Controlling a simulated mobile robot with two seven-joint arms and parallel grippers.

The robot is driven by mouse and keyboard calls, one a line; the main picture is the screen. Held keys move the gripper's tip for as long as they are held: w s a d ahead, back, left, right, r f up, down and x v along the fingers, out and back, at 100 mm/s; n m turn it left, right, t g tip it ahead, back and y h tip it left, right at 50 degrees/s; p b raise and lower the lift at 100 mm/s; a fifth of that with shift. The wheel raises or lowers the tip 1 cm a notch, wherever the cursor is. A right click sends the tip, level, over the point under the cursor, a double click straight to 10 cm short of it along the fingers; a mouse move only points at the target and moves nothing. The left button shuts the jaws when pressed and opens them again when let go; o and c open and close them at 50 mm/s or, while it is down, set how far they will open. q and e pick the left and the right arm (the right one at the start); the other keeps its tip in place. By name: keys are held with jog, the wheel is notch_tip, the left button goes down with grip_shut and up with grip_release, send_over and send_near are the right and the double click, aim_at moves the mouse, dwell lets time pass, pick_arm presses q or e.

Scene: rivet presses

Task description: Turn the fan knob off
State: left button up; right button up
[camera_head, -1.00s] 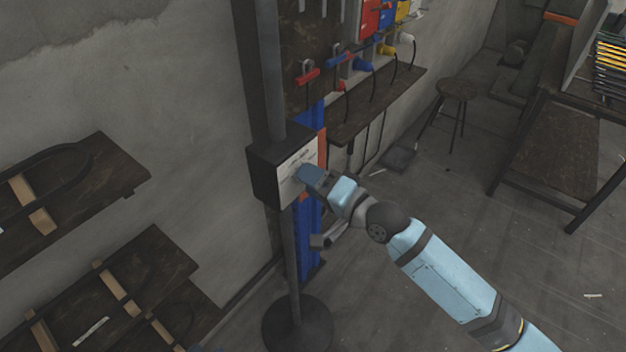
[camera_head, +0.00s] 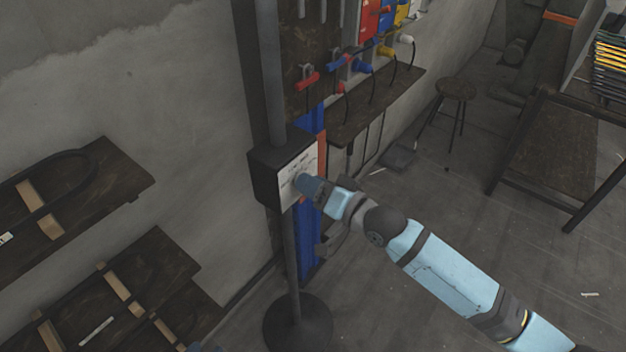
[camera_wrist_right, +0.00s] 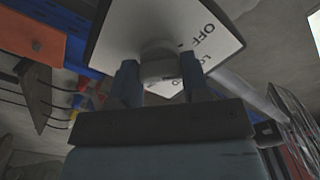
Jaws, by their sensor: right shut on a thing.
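The fan's control box (camera_head: 264,179) is a dark box with a white labelled face, mounted on a dark pole with a round base. In the right wrist view, the white face (camera_wrist_right: 112,27) carries the printed word OFF. The round grey knob (camera_wrist_right: 158,66) sits between the two blue fingers of my right gripper (camera_wrist_right: 160,82), which is shut on it. In the head view my right gripper (camera_head: 306,184) is against the box's face and hides the knob. Which mark the knob points at cannot be told. My left gripper is not in view.
Wooden shelves (camera_head: 100,180) stand at the left. Behind the pole is a wall bench (camera_head: 378,108) with red, blue and yellow tools above it. A stool (camera_head: 456,88) and a table (camera_head: 565,140) stand at the right. The floor between is open.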

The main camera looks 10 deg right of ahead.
jog(key=shift+n+p, duration=0.8)
jog(key=shift+n, duration=1.4)
jog(key=o, duration=0.9)
jog(key=v, duration=1.3)
jog(key=shift+s+d+b, duration=0.25)
jog(key=shift+d+b, duration=0.05)
jog(key=shift+b, duration=0.1)
